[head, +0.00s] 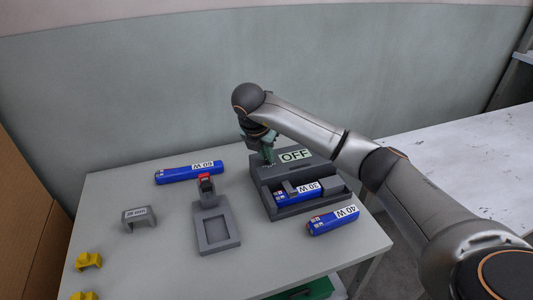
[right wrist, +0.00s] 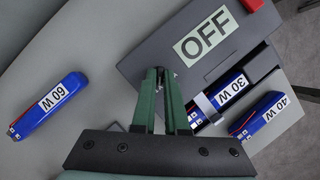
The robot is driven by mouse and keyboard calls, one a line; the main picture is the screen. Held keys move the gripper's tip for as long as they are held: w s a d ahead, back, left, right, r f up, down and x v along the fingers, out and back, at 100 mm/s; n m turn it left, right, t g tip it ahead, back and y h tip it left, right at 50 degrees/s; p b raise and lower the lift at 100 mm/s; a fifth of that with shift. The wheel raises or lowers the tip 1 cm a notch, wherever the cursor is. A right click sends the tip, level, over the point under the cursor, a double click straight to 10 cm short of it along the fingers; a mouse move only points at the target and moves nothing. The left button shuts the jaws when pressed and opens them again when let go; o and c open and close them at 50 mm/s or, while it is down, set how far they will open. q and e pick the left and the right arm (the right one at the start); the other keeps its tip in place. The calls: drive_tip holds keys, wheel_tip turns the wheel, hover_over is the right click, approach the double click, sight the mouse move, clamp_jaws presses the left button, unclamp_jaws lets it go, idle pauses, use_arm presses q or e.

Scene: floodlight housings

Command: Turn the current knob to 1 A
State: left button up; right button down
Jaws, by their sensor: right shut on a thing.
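The grey tester box (head: 262,171) stands at the back right of the table, and its top (right wrist: 140,65) also shows in the right wrist view. Its display (head: 295,155) reads OFF, also clear in the right wrist view (right wrist: 205,36). My right gripper (head: 270,161) points down onto the box top beside the display. Its green fingers (right wrist: 165,72) are close together, shut on the current knob, which they hide. I cannot read the knob's setting or any scale. My left gripper is not in view.
A blue 30 W unit (head: 300,193) lies in the tester's front bay. A 40 W unit (head: 333,222) lies in front and a 60 W unit (head: 188,174) at the back left. A grey stand (head: 213,243), a 28 mm block (head: 139,219) and yellow clips (head: 88,261) stand left.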

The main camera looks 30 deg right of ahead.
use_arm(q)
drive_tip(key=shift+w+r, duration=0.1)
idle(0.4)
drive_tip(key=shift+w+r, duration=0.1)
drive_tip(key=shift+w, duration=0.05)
use_arm(e)
drive_tip(key=c, duration=0.9)
unclamp_jaws()
drive_tip(key=shift+c, duration=0.2)
drive_tip(key=shift+r, duration=0.1)
use_arm(q)
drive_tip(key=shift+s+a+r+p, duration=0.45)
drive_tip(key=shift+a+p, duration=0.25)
drive_tip(key=shift+p, duration=0.4)
use_arm(e)
drive_tip(key=v, duration=1.2)
drive_tip(key=shift+r, duration=0.2)
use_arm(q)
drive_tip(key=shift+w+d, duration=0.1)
